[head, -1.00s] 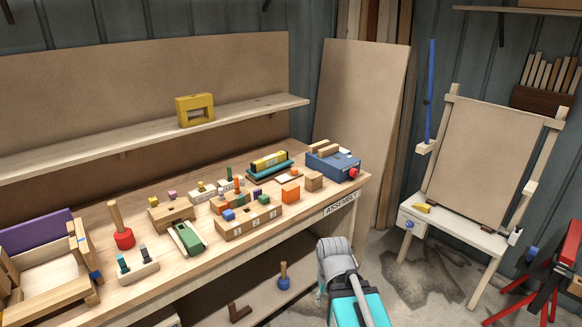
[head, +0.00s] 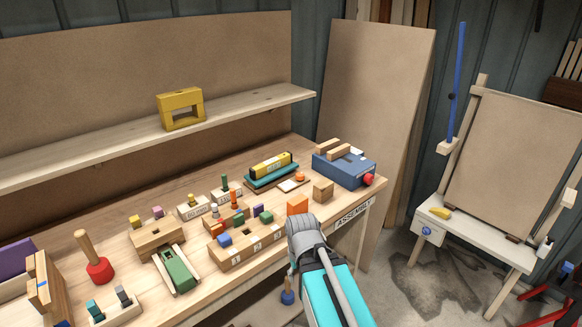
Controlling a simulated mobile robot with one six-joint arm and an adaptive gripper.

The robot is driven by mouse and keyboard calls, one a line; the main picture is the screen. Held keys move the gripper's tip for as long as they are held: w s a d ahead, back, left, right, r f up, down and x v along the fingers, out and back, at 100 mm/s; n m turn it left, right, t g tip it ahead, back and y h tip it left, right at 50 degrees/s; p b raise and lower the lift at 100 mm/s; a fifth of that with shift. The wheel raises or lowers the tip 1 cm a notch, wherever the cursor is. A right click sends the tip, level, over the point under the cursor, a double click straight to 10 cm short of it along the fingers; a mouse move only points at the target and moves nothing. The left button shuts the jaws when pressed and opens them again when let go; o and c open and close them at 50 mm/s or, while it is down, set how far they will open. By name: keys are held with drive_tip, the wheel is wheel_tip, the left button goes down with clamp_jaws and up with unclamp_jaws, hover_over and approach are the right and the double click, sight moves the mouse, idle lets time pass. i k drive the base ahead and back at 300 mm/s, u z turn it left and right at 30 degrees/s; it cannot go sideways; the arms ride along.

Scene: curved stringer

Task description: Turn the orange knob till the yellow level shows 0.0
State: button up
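The yellow level (head: 271,163) lies on a teal base (head: 272,176) toward the back right of the workbench; its reading is too small to make out. The orange knob (head: 299,176) sits on a small pale board just right of the level. My arm's end (head: 303,235) shows at the bench's front edge, in front of the knob and lower in the picture. It partly covers an orange block (head: 297,205). My gripper's fingers cannot be made out, so I cannot tell if they are open or shut.
A blue box with a red knob (head: 343,169) stands right of the orange knob. A wooden cube (head: 323,191) is between it and my arm. A numbered wooden block (head: 248,250) and several small coloured pieces lie left. A shelf (head: 230,107) runs above the bench's back.

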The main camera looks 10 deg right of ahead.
sight(299, 176)
drive_tip(key=z, duration=0.05)
drive_tip(key=i, duration=0.85)
drive_tip(key=z, duration=0.25)
